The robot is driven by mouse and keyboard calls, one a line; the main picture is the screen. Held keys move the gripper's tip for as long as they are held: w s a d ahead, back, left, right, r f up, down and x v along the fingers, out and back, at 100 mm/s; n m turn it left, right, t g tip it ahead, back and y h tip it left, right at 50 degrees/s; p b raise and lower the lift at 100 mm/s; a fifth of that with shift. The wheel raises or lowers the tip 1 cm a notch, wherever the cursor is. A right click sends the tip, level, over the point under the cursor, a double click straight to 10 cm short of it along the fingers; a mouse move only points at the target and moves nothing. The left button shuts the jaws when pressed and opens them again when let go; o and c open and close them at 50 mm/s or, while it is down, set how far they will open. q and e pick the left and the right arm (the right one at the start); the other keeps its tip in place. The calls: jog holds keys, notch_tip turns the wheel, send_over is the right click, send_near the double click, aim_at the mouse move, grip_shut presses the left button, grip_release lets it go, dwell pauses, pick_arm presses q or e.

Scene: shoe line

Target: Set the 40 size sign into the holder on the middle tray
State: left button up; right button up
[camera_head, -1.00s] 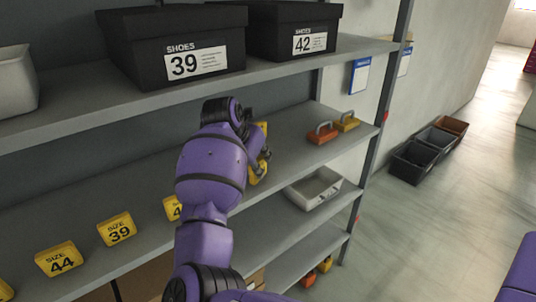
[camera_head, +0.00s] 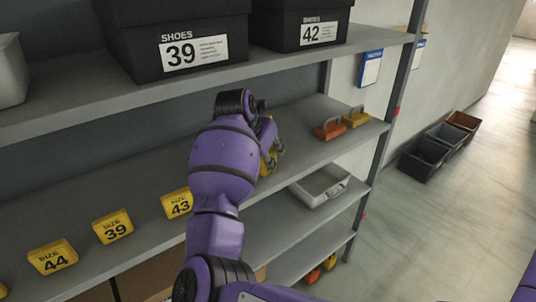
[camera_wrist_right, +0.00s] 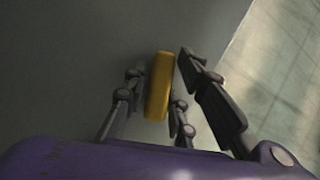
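A yellow block-like sign (camera_head: 265,163) stands at my right gripper (camera_head: 272,150) over the middle shelf; its number is not visible. In the right wrist view the yellow sign (camera_wrist_right: 158,88) lies between the fingers of the right gripper (camera_wrist_right: 160,65), with narrow gaps on both sides, so the gripper looks open around it. Yellow size signs 44 (camera_head: 53,258), 39 (camera_head: 113,227) and 43 (camera_head: 178,204) stand in a row along the shelf front. A light grey tray (camera_head: 300,194) sits on a lower shelf. No sign holder can be made out. My left gripper is not in view.
Black shoe boxes 39 (camera_head: 160,80) and 42 (camera_head: 275,40) stand on the upper shelf (camera_head: 80,115), above the arm. A shelf post (camera_head: 385,140) bounds the right end. Several bins (camera_head: 424,157) stand on the floor.

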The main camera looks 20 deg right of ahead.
jog(key=shift+s+a+r, duration=0.1)
jog(key=shift+a+r, duration=0.05)
jog(key=shift+r, duration=0.25)
jog(key=shift+a+r, duration=0.1)
jog(key=shift+r, duration=0.05)
jog(key=shift+s+a, duration=0.15)
jog(key=shift+s, duration=0.15)
jog(key=s+a+b, duration=0.1)
jog(key=s+a, duration=0.2)
jog(key=a, duration=0.1)
jog(key=s+a+b, duration=0.2)
jog(key=s+a, duration=0.2)
jog(key=shift+s+a+r, duration=0.1)
jog(key=shift+s, duration=0.05)
jog(key=shift+s+a+r, duration=0.15)
jog(key=shift+s+a, duration=0.1)
jog(key=shift+a, duration=0.05)
jog(key=shift+d, duration=0.1)
